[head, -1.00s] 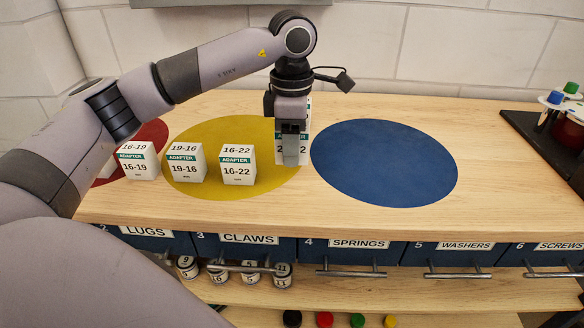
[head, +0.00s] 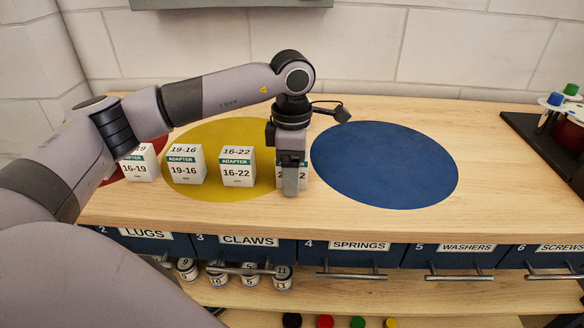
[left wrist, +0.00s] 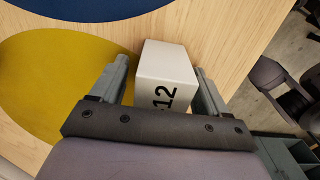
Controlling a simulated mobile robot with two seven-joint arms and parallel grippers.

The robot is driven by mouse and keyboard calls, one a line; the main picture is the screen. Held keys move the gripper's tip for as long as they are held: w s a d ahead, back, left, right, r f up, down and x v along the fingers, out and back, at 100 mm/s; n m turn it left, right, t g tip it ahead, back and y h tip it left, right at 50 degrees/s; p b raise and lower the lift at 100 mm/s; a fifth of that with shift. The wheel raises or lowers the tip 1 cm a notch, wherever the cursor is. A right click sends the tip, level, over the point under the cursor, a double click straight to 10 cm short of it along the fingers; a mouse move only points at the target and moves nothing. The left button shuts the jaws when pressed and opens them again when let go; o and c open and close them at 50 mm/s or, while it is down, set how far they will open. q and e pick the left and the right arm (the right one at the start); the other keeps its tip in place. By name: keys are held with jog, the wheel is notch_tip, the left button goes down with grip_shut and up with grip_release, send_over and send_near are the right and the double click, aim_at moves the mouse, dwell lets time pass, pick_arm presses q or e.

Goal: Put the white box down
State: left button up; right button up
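The white box (head: 303,175) with a dark number and a green band stands upright at the right end of a row of similar boxes. It appears to rest on the bench, by the right edge of the yellow disc. My left gripper (head: 291,182) points down around it, and one finger hides the middle of its front. In the left wrist view the box (left wrist: 166,62) shows "12" between the fingers of my left gripper (left wrist: 163,80). A narrow gap shows beside the left finger; the right finger is close to the box. The gripper looks slightly open. My right gripper is out of view.
Three similar adapter boxes (head: 238,168) stand to the left, on the yellow disc (head: 212,140) and the red disc (head: 110,178). The blue disc (head: 385,165) to the right is empty. A dark rack (head: 525,130) is at far right. Labelled drawers (head: 350,252) line the front.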

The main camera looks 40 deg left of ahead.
pick_arm(q)
jog(key=shift+r, duration=0.25)
notch_tip(320, 180, up, 12)
jog(key=shift+f+p, duration=0.1)
jog(key=shift+p, duration=0.3)
dwell(0.5)
